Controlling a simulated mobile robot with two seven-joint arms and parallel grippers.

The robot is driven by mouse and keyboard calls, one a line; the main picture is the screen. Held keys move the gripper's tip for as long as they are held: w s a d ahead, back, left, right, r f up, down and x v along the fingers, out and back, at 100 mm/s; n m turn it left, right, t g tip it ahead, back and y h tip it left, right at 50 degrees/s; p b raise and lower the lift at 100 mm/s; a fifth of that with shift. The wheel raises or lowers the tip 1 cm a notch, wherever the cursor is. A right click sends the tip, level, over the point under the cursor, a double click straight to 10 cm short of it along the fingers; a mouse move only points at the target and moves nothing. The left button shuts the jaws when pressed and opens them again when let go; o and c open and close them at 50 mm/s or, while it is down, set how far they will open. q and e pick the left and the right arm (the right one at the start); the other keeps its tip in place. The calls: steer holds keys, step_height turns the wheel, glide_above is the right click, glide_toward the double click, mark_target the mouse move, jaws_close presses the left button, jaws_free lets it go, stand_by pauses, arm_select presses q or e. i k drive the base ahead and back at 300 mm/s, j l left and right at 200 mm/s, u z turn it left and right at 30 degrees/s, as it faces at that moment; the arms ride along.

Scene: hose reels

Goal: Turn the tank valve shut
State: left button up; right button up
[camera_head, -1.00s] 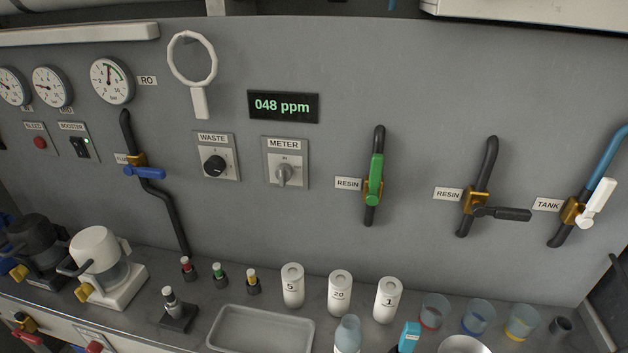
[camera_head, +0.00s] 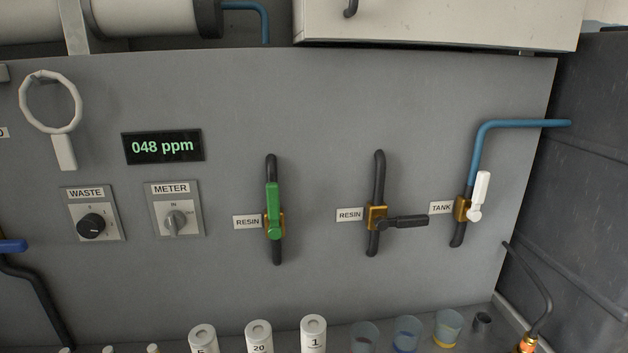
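The tank valve has a white lever handle (camera_head: 480,194) on a brass body (camera_head: 461,208), at the right of the grey panel. Its handle points up, tilted slightly right, roughly in line with the pipe. A TANK label (camera_head: 441,208) is just left of the brass body. A blue pipe (camera_head: 477,150) rises from the valve and bends right; a short black hose end hangs below it. Neither of my grippers is in the head view, and nothing touches the valve.
To the left are a resin valve with a black handle (camera_head: 405,222) lying sideways and one with a green handle (camera_head: 273,210) upright. Cups (camera_head: 448,327) and white cartridges (camera_head: 314,334) stand on the counter below. A dark side wall (camera_head: 570,190) bounds the right. The space before the panel is clear.

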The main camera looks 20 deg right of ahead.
mark_target(481, 179)
steer(key=z, duration=1.6)
